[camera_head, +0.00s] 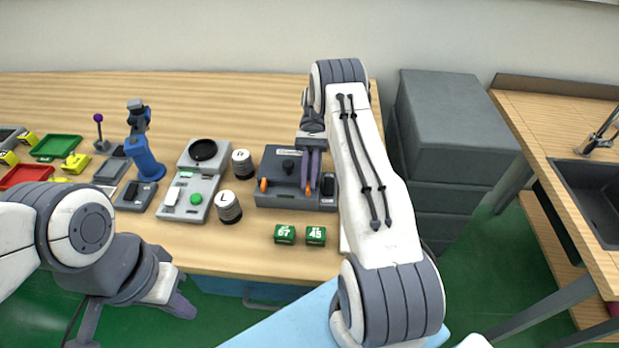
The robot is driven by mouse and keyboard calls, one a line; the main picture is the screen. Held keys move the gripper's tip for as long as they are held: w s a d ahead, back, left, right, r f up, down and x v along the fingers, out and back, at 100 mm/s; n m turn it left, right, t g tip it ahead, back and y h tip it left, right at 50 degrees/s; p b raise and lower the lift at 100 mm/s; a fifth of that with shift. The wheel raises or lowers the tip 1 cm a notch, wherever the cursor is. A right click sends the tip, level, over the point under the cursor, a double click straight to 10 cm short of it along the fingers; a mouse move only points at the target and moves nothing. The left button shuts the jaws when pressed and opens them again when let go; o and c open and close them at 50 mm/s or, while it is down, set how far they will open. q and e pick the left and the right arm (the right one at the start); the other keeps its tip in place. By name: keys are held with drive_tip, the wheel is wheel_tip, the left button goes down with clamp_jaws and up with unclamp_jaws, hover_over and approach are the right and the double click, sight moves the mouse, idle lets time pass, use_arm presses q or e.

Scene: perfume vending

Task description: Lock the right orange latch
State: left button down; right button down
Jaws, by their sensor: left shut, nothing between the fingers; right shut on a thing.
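The dark grey box (281,198) stands on the table right of centre. A black knob (288,166) sits on its top. Its left orange latch (263,185) shows clear on the left side of the front. The right orange latch (308,191) shows only as a small orange bit at my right fingertips. My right gripper (309,186) comes down from above and is shut on that latch; the fingers hide most of it. My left gripper (181,306) is shut and empty, low in front of the table's front edge and away from the box.
Two jars, one marked R (242,163) and one marked L (229,207), stand left of the box. Green blocks 67 (285,234) and 45 (316,236) lie before it. A grey scale-like device (183,209) and a blue device (146,163) stand further left.

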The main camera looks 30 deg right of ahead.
drive_tip(key=c, duration=1.2)
unclamp_jaws()
drive_tip(key=shift+s, duration=0.1)
drive_tip(key=shift+r, duration=0.25)
drive_tip(key=r, duration=0.3)
drive_tip(key=r+p, duration=0.1)
drive_tip(key=shift+s+d+r, duration=0.15)
drive_tip(key=shift+s+d, duration=0.1)
drive_tip(key=s+d+r+b, duration=0.1)
drive_tip(key=s+d+r, duration=0.5)
drive_tip(key=s, duration=0.3)
drive_tip(key=shift+r+b, duration=0.15)
drive_tip(key=shift+b, duration=0.2)
